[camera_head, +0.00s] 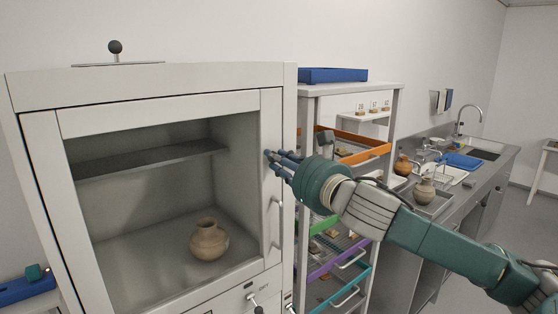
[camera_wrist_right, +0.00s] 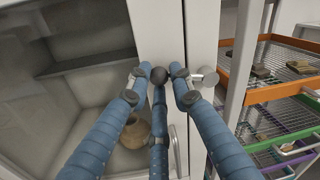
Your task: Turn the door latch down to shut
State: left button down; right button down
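The pale cabinet door (camera_head: 90,123) has a large window and looks flush with its frame. A brown pot (camera_head: 209,240) stands inside. My right gripper (camera_head: 271,160) is at the door's right edge, above the vertical door handle (camera_head: 274,222). In the right wrist view, a dark round knob (camera_wrist_right: 159,75), apparently on the door latch, lies between the fingertips of my right gripper (camera_wrist_right: 160,76). The fingers are apart, with a gap between the knob and the right fingertip. A small metal piece (camera_wrist_right: 196,78) shows beside that fingertip. My fingers hide much of the latch. My left gripper is not in view.
A rack with an orange tray (camera_head: 362,149) and more coloured trays stands close to the cabinet's right side. A blue box (camera_head: 333,75) lies on top of it. A counter with pots and a sink (camera_head: 478,148) stands further right. The floor at far right is clear.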

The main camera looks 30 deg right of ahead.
jog(key=shift+a+f+n, duration=0.15)
jog(key=shift+f+n, duration=0.8)
jog(key=shift+n, duration=0.45)
jog(key=c, duration=1.5)
grip_release()
jog(key=shift+c, duration=0.2)
jog(key=s, duration=0.7)
jog(key=shift+s, duration=0.3)
jog(key=shift+a+f, duration=0.1)
jog(key=shift+a, duration=0.05)
